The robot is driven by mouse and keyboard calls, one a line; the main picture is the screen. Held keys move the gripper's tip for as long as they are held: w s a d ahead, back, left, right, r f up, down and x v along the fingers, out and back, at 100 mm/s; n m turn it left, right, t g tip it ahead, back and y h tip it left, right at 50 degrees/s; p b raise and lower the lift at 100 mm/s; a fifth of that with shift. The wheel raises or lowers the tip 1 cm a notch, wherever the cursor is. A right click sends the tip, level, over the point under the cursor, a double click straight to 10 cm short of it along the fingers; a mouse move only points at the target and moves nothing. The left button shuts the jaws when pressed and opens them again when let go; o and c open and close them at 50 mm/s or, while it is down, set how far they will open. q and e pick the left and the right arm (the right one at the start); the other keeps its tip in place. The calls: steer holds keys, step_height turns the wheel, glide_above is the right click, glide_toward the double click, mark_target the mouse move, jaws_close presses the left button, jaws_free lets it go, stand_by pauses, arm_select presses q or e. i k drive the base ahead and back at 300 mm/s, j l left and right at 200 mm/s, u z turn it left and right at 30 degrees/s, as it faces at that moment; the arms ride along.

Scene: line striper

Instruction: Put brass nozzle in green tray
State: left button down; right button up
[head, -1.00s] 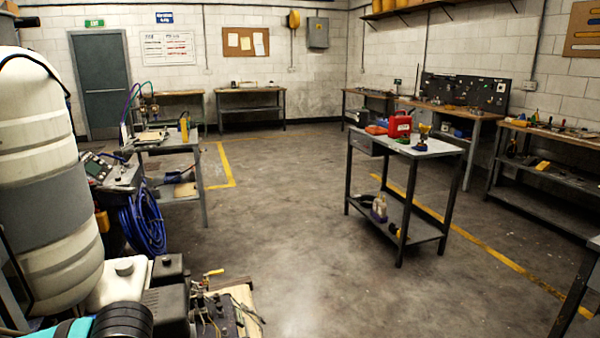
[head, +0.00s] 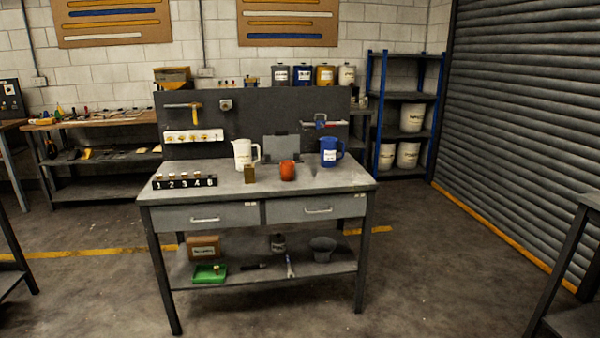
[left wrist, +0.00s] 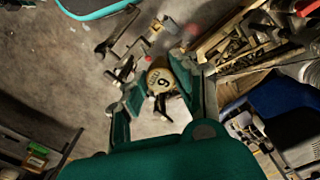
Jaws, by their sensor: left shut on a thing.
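The green tray (head: 205,279) lies on the lower shelf of the grey workbench, at the left front, with a small light-coloured thing at its right side. My left gripper (left wrist: 160,84) is shut on a round brass-coloured piece (left wrist: 159,79) marked with a digit that looks like 6; I take it to be the brass nozzle. Only its round face shows clearly. Neither gripper is in the head view, and my right gripper is in no view.
A cardboard box (head: 204,247) stands behind the tray. Floor is open in front of the bench; another table (head: 565,275) stands at right.

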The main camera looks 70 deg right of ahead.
mark_target(204, 276)
steer(key=l+z, duration=0.25)
steer(key=z, duration=0.15)
steer(key=i+l+z, duration=0.15)
steer(key=z, duration=0.25)
steer(key=i+l+z, duration=0.1)
steer(key=l+z, duration=0.15)
steer(key=z, duration=0.2)
steer(key=i+l+z, duration=0.15)
steer(key=z, duration=0.25)
steer(key=i+l+z, duration=0.1)
steer(key=z, duration=0.3)
steer(key=i+j, duration=0.05)
